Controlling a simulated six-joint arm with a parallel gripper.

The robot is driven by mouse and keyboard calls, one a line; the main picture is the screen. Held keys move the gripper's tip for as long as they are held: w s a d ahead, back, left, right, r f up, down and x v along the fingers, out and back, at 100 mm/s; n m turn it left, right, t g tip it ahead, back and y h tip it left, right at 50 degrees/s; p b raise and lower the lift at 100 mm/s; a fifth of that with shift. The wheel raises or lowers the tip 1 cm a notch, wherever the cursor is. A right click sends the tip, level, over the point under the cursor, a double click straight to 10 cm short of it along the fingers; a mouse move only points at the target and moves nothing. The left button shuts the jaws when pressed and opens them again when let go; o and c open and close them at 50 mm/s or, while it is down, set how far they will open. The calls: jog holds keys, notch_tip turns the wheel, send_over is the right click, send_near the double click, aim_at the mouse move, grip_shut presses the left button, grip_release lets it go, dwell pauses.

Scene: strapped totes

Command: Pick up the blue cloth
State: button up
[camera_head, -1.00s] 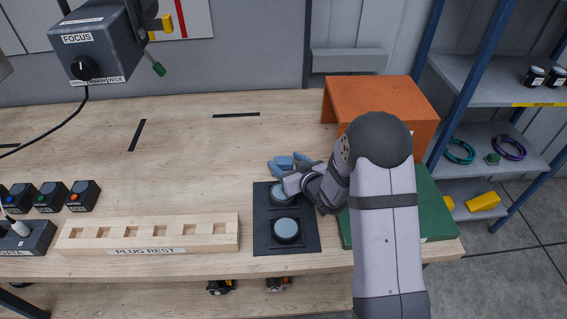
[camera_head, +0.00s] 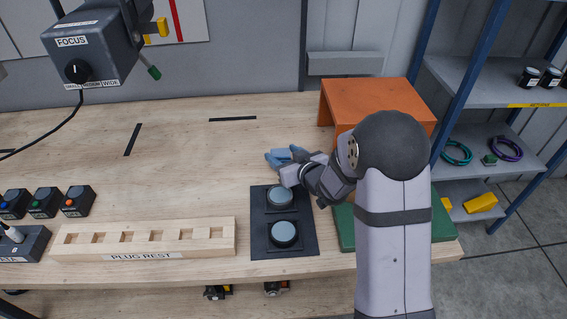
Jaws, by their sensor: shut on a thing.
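The blue cloth (camera_head: 284,157) shows as a crumpled bit of blue above the black pad, at the tip of my gripper (camera_head: 287,172). My gripper reaches in from the right, and its fingers are shut on the cloth. The arm and wrist hide part of the cloth's right side. I cannot tell how far the cloth is off the table.
A black pad (camera_head: 259,244) with two round grey-blue discs lies just in front of my gripper. An orange box-like cover (camera_head: 375,100) and a green board (camera_head: 443,222) are to the right. A wooden plug rest (camera_head: 145,240) is at left. The table's middle is clear.

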aim_at(283, 156)
jog(key=shift+r, duration=2.8)
jog(key=shift+r, duration=0.1)
